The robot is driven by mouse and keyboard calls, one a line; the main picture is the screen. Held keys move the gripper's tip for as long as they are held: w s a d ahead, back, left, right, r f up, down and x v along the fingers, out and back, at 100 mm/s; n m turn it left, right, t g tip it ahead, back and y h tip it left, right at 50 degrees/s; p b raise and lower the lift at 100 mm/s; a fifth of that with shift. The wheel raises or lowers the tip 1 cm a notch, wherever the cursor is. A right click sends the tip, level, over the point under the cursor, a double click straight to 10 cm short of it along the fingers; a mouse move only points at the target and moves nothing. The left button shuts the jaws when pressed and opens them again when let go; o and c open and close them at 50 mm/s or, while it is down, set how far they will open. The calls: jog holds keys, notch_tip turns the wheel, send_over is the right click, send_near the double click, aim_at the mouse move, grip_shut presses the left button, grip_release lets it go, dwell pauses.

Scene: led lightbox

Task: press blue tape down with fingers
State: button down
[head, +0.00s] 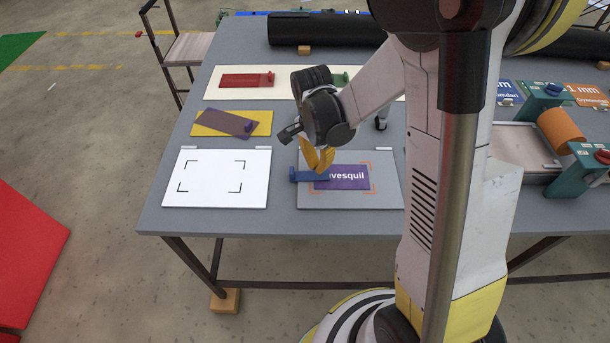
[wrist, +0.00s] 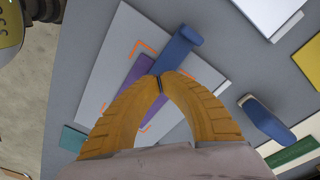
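A strip of blue tape (head: 310,176) lies across the left end of a purple sign (head: 350,178), covering its first letters. The sign lies on a grey panel (head: 385,200) with orange corner marks. A blue block stands at the tape's left end. In the wrist view, the tape (wrist: 176,52) runs down behind my fingers, with the purple sign (wrist: 128,88) beside it. My gripper (head: 317,168) has two yellow-orange fingers, pointing down over the tape. In the wrist view its fingertips (wrist: 160,80) meet. I cannot tell whether they touch the tape.
A white panel (head: 215,195) with black corner marks lies left. Behind it, a purple sign lies on a yellow sheet (head: 262,118). A red sign (head: 246,80) lies further back. Teal stands with an orange roll (head: 560,131) are at right. A black roll (head: 325,30) lies at the back.

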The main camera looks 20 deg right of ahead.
aim_at(318, 175)
jog(key=shift+s+d+f+b, duration=0.1)
jog(key=shift+f+b, duration=1.15)
jog(key=shift+f, duration=0.3)
jog(key=shift+f, duration=0.1)
jog(key=shift+r+p, duration=1)
jog(key=shift+r, duration=0.55)
jog(key=shift+a+r+p, duration=0.15)
jog(key=shift+r+p, duration=0.55)
jog(key=shift+r, duration=0.35)
jog(key=shift+a+r+p, duration=0.1)
jog(key=shift+r+p, duration=0.6)
jog(key=shift+r, duration=0.3)
